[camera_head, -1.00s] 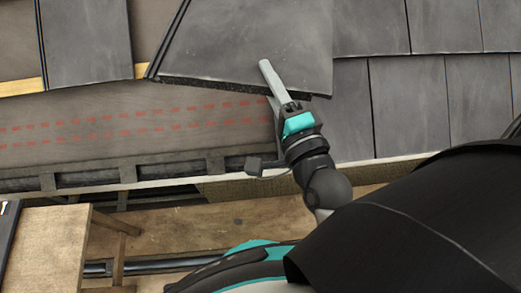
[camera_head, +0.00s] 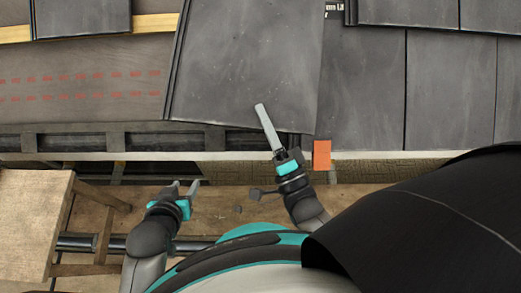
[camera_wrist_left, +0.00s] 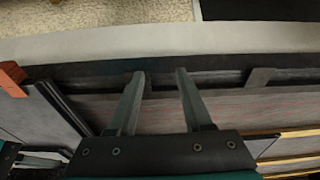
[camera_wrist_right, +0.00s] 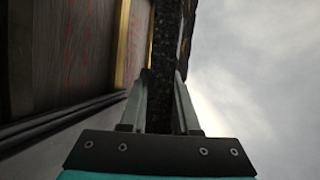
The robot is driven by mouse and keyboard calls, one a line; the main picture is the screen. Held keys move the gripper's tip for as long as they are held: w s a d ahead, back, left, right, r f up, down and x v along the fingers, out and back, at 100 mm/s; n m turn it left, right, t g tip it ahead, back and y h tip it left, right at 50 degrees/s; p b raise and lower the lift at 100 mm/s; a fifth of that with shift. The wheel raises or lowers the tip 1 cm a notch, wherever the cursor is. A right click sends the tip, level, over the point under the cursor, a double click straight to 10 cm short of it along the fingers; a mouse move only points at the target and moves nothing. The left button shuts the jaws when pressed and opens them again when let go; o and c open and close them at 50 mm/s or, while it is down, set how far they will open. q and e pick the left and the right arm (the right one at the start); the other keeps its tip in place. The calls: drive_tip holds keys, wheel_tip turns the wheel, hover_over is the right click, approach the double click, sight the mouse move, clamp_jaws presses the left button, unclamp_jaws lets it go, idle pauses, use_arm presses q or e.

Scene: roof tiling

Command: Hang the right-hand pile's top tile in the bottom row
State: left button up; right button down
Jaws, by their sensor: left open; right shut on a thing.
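The held dark grey tile (camera_head: 245,65) is tilted slightly in the head view, its lower edge near the eave. My right gripper (camera_head: 262,113) is shut on its lower edge. In the right wrist view the tile (camera_wrist_right: 163,75) shows edge-on between the fingers. The bottom row's hung tiles (camera_head: 362,95) lie to its right; whether it touches them or the roof, I cannot tell. To its left is bare underlay (camera_head: 75,75) with red dashes. My left gripper (camera_head: 184,187) is open and empty below the eave; its fingers (camera_wrist_left: 155,100) show apart. I see no pile.
An orange block (camera_head: 322,153) is at the eave beside the held tile's lower right corner. It also shows in the left wrist view (camera_wrist_left: 12,77). The pale eave edge (camera_head: 100,156) runs across. A wooden stand (camera_head: 30,225) is at the lower left. Upper-row tiles (camera_head: 82,18) lie above.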

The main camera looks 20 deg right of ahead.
use_arm(q)
drive_tip(key=d+r+t+h+b, duration=0.4)
drive_tip(key=d+r+t+b, duration=0.2)
drive_tip(key=r, duration=0.5)
drive_tip(key=shift+w+d+n+t+b, duration=0.25)
drive_tip(key=shift+d+n+t+b, duration=0.2)
drive_tip(key=shift+t, duration=0.75)
use_arm(e)
wheel_tip(320, 180, down, 13)
drive_tip(key=w+n+y, duration=0.1)
drive_tip(key=n+y, duration=0.1)
drive_tip(key=y, duration=0.1)
drive_tip(key=shift+w+a, duration=0.15)
drive_tip(key=shift+w, duration=0.25)
drive_tip(key=shift+s+f, duration=0.1)
drive_tip(key=shift+s, duration=0.05)
idle(1.4)
